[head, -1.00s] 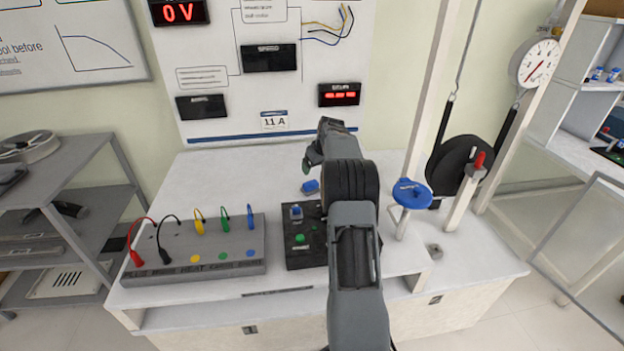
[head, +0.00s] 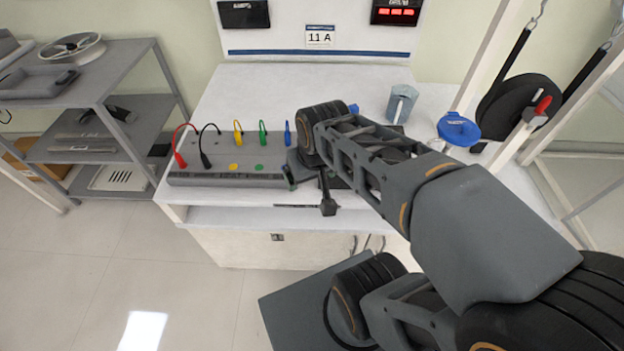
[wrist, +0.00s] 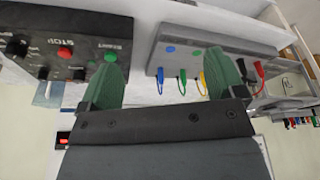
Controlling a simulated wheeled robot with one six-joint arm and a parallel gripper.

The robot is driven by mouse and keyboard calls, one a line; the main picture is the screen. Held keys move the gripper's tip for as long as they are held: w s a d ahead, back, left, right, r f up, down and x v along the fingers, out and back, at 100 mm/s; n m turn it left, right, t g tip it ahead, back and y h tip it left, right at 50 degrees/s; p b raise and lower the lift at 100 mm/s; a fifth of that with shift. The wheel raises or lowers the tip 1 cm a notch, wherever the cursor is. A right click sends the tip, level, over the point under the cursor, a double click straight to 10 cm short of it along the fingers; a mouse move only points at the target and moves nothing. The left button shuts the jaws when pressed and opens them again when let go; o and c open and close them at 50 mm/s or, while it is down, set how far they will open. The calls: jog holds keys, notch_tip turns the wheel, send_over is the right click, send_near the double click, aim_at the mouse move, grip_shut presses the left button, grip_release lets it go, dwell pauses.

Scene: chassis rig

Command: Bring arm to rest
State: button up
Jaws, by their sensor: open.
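My arm reaches from the lower right of the head view towards the bench, bent, with its wrist end in front of the black control box. My gripper (wrist: 166,62) shows in the wrist view with its two green fingers wide apart and nothing between them. In the head view the gripper is small, dark and partly hidden by my arm, near the bench's front edge. The control box (wrist: 60,52), with red and green buttons, shows in the wrist view beyond the left finger. My arm covers most of it in the head view.
The grey terminal block (head: 225,181) with coloured leads sits left of my wrist; it also shows in the wrist view (wrist: 200,55). A grey-blue cup-like object (head: 401,103) and a blue-topped stand (head: 459,130) are at the right. Grey shelves (head: 110,75) stand left. Floor (head: 90,270) is clear at lower left.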

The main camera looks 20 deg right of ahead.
jog(key=shift+s+a+f, duration=0.15)
jog(key=shift+s+f, duration=0.2)
jog(key=shift+s, duration=0.35)
notch_tip(320, 180, up, 7)
jog(key=p, duration=0.5)
jog(key=shift+f+p, duration=0.2)
jog(key=shift+p, duration=0.2)
